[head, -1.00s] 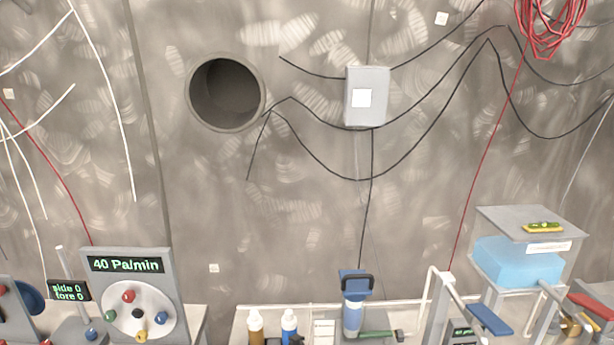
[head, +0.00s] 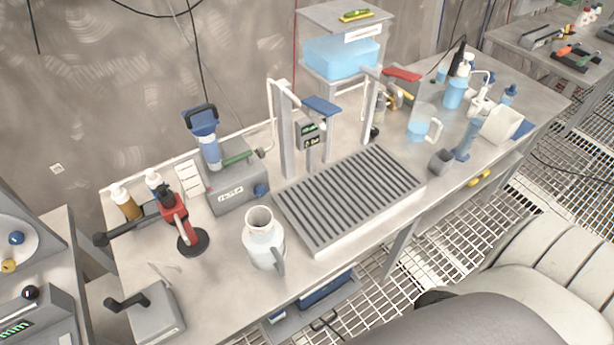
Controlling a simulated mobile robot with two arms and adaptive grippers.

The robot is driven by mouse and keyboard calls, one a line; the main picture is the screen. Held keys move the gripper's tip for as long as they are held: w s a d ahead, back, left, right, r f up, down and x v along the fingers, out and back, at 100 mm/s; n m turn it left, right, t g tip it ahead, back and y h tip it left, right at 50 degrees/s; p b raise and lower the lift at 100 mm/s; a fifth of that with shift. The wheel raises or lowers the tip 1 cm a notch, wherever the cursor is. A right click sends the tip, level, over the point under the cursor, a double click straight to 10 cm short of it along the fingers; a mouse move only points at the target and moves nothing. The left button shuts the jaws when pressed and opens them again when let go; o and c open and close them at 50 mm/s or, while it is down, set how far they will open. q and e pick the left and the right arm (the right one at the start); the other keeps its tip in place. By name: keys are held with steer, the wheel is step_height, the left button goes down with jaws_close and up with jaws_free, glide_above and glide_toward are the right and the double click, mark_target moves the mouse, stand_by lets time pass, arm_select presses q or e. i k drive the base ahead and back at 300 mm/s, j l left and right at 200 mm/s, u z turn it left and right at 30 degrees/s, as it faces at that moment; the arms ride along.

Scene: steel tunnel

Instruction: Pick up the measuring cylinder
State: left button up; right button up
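A tall, slim, blue-tinted vessel (head: 466,140) stands upright on the right part of the long grey bench (head: 330,262). It looks like the measuring cylinder, though it is small in the view and I cannot make out any markings. A white pump-like piece is close above and behind it, overlapping its top in the picture. A clear jug with blue liquid (head: 420,124) stands to its left, and a small dark grey block (head: 441,161) sits at its lower left. Neither of my grippers is in the head view.
A white open box (head: 501,124) stands close right of the cylinder. A ribbed drain tray (head: 350,196) fills the bench middle, with a white jug (head: 262,240) at its left. A blue tank (head: 342,58) stands behind. A pale padded surface (head: 550,255) lies below right.

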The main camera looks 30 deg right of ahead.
mark_target(482, 110)
steer(key=z, duration=2.1)
